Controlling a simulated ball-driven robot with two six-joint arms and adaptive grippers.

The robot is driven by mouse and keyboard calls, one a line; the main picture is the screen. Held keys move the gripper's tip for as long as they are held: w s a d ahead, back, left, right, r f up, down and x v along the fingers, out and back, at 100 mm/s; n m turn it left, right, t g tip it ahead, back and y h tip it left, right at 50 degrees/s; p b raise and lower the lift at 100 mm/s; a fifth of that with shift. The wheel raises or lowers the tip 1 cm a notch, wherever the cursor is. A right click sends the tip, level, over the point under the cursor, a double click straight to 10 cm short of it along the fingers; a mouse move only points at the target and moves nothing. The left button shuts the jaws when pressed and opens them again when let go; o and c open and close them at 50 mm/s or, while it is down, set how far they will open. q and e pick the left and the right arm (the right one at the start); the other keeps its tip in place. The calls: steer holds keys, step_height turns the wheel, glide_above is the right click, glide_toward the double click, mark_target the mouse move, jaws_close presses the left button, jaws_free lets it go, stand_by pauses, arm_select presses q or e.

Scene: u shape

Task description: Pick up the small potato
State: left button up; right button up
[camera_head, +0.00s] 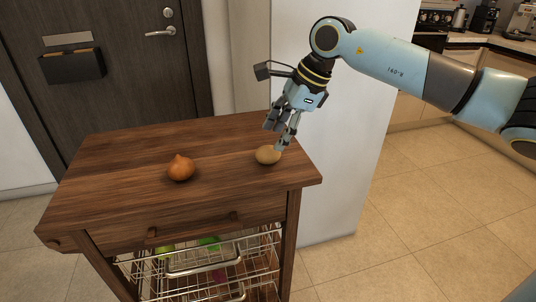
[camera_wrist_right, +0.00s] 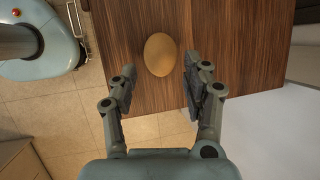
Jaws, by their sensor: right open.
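The small potato (camera_head: 267,155) is tan and oval and lies on the wooden cart top (camera_head: 130,160), near its right end. In the right wrist view the potato (camera_wrist_right: 160,54) lies just beyond the fingertips, roughly centred between them. My right gripper (camera_head: 281,138) is open and empty, above and close to the potato in the head view. Its two fingers (camera_wrist_right: 162,84) stand apart in the wrist view, and neither touches the potato. My left gripper is not in view.
An orange-brown onion (camera_head: 181,168) sits left of the potato on the cart. Wire baskets (camera_head: 200,262) hang below the top, with green items inside. A white wall (camera_head: 335,190) stands close behind the cart's right end. The cart top's left part is clear.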

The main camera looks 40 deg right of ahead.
mark_target(271, 147)
steer(key=x, duration=0.6)
steer(key=shift+d+p, duration=0.2)
steer(key=shift+p, duration=0.2)
steer(key=shift+c, duration=0.3)
steer(key=c, duration=0.8)
steer(key=shift+r, duration=0.1)
step_height(271, 147, up, 4)
steer(key=shift+r+b, duration=0.1)
steer(key=shift+b, duration=0.3)
steer(key=s+a+r+p, duration=0.3)
steer(key=s+r, duration=0.3)
steer(key=s, duration=0.5)
steer(key=shift+s+a+r, duration=0.15)
steer(key=shift+a+r, duration=0.05)
steer(key=shift+r, duration=0.05)
